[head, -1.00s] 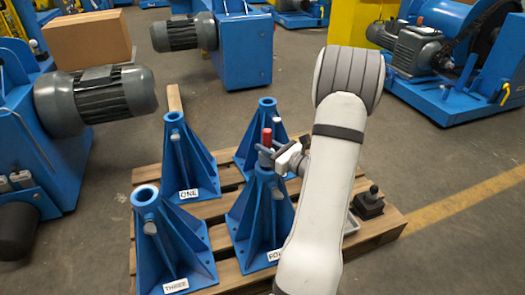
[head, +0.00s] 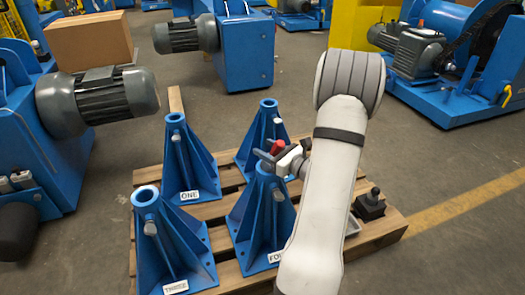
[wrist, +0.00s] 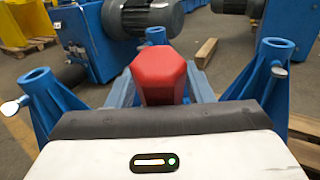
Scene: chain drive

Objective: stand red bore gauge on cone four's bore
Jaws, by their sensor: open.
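The red bore gauge (head: 278,146) shows as a short red end at my gripper, over the top of cone four (head: 262,215); the rest of it is hidden. It seems to lean toward my wrist, but its seating on the bore is hidden. In the wrist view the gauge's faceted red end (wrist: 160,75) looms large just beyond the gripper's dark edge. My gripper (head: 268,158) is open at cone four's top, with the gauge at its jaws. Contact cannot be told. Cone four's bore is mostly covered by the gripper.
Cone one (head: 180,160), cone three (head: 165,240) and another blue cone (head: 255,135) stand around cone four on the wooden pallet (head: 385,228). A dark fixture with a knob (head: 369,205) sits at the pallet's right. A motor (head: 100,95) juts in from the left.

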